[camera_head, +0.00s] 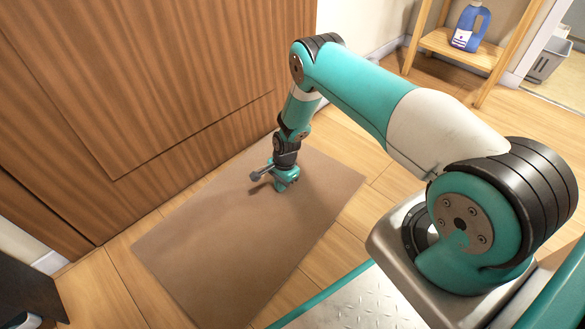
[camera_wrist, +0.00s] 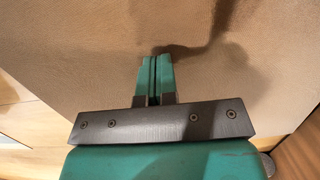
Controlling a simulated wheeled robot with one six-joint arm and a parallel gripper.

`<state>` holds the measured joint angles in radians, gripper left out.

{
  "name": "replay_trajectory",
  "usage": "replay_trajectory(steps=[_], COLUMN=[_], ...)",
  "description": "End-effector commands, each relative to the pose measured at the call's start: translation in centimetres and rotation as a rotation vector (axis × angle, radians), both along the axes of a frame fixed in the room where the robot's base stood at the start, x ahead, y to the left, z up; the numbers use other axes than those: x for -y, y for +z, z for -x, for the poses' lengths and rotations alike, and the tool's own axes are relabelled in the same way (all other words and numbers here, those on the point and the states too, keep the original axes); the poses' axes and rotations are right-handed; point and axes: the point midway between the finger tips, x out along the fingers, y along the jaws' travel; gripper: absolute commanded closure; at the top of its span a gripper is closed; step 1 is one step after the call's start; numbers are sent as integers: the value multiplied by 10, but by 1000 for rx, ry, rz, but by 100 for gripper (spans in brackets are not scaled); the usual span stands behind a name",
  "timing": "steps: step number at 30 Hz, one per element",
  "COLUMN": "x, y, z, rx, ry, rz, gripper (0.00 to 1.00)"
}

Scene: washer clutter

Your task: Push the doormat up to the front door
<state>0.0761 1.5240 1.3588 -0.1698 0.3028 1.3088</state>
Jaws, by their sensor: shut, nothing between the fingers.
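The doormat (camera_head: 240,235) is a flat brown rectangle on the wooden floor in the head view. It lies at an angle in front of the front door (camera_head: 130,90), a large brown wood-grain panel at the left. A strip of bare floor shows between part of the mat and the door. My gripper (camera_head: 281,186) points down over the mat's far part, near its door-side edge. In the wrist view, the shut, empty fingers (camera_wrist: 155,62) are over the mat (camera_wrist: 80,50), with a shadow beside the tips. I cannot tell whether the tips touch it.
A wooden shelf (camera_head: 458,48) with a blue bottle (camera_head: 470,26) stands at the back right. A grey basket (camera_head: 548,60) is beyond it. A dark object (camera_head: 25,285) is at the lower left. Bare floor (camera_head: 95,290) lies left of the mat.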

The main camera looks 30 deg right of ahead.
Motion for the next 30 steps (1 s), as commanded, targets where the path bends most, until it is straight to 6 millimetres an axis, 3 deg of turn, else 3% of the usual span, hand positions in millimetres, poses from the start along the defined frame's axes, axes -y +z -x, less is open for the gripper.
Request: replay_trajectory(steps=[5,8,21,30], x=[19,40,154,215], y=[4,5,2,-2], z=[-5,-10,-37,-52], rx=[3,3,6,6], ry=[-4,-4,-5,-2], rz=[-2,-3,-3,-3], gripper=[100,100,100,100])
